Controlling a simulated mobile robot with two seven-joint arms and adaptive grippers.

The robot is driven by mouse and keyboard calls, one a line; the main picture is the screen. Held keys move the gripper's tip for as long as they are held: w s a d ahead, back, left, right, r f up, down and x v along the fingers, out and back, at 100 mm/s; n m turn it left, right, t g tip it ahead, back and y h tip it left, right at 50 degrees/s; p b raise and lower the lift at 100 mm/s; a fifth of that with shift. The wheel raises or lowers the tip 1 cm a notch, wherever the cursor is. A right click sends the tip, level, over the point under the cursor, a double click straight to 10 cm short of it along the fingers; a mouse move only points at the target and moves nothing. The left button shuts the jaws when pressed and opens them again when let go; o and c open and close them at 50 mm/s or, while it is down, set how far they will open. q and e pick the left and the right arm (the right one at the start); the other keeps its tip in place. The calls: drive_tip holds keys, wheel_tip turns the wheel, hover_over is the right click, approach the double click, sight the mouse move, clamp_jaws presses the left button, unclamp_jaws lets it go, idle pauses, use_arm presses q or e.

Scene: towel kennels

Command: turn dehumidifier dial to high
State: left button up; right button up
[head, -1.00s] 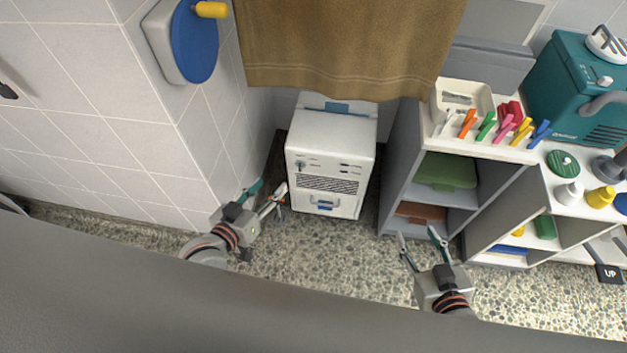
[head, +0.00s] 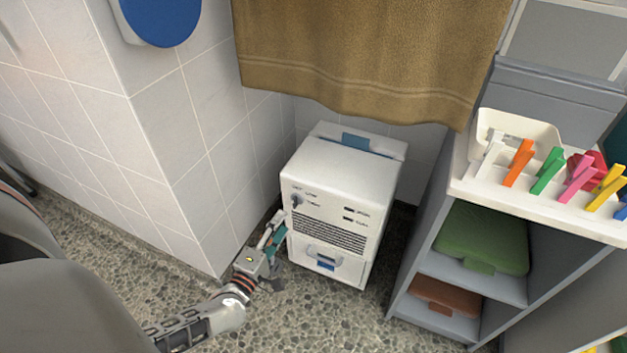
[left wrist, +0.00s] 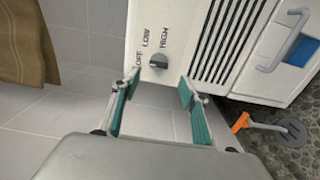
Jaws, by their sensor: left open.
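The white dehumidifier (head: 335,210) stands on the floor near the tiled corner, under a hanging brown towel. Its grey dial (head: 297,200) is at the upper left of the front panel. In the left wrist view the dial (left wrist: 158,61) sits by the printed words OFF, LOW and HIGH; I cannot tell which word it points to. My left gripper (head: 274,228) is open, low and close to the front's left side. In the left wrist view its teal-padded fingers (left wrist: 158,84) are spread, with the dial just beyond the gap, untouched. My right gripper is out of view.
The tiled wall (head: 175,170) juts out on the left. An orange-handled tool (left wrist: 262,126) shows in the left wrist view. Pebbled floor lies clear in front.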

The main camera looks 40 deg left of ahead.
sight(294, 204)
use_arm(q)
drive_tip(key=shift+b+x, duration=0.7)
drive_tip(key=shift+x, duration=3.3)
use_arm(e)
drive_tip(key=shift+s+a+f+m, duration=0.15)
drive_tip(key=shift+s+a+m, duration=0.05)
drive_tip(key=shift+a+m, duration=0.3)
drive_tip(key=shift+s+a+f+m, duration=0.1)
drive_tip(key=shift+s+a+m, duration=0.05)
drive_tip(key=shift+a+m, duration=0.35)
use_arm(q)
drive_tip(key=shift+a+r, duration=0.1)
drive_tip(key=c, duration=1.1)
